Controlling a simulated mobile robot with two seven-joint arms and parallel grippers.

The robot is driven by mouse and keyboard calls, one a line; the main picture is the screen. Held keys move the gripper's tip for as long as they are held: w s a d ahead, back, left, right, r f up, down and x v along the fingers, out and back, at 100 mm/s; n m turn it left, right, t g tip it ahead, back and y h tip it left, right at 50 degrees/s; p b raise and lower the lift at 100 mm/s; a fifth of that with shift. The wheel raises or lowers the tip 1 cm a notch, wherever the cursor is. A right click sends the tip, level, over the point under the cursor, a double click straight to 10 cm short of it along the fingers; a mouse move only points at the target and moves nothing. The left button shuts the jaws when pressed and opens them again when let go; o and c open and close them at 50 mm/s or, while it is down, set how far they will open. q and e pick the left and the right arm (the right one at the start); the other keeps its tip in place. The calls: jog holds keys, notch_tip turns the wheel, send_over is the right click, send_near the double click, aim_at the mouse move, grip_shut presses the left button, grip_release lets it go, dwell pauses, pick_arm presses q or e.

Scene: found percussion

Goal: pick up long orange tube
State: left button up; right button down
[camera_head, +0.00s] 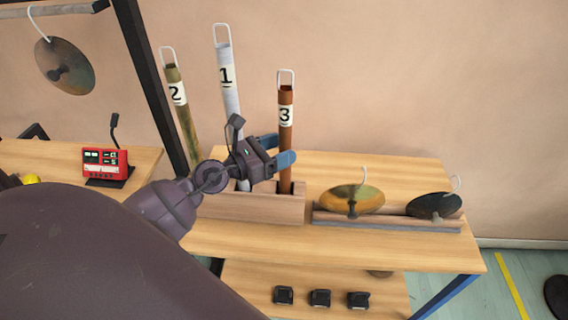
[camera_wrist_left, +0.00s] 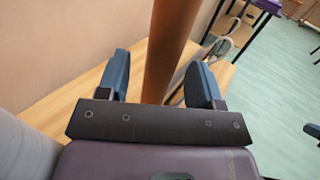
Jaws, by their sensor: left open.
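The long orange tube (camera_head: 286,138) stands upright in a wooden rack (camera_head: 252,206) on the table, with a label "3" and a wire loop at its top. My left gripper (camera_head: 283,150) is open at the tube's lower half. A grey tube (camera_head: 228,75) labelled "1" and an olive tube (camera_head: 182,105) labelled "2" stand to the left. My right gripper is not in view.
Two discs, one rusty yellow (camera_head: 350,199) and one dark (camera_head: 432,206), rest in a low wooden holder (camera_head: 385,219) to the right. A red device (camera_head: 105,162) stands on the left table. Small black blocks (camera_head: 320,298) lie on the lower shelf. The table behind the discs is clear.

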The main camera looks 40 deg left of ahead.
pick_arm(q)
jog(key=x, duration=0.3)
jog(key=shift+w+d, duration=0.15)
jog(key=shift+w, duration=0.1)
jog(key=shift+c, duration=0.2)
grip_shut()
jog(key=shift+r, duration=0.1)
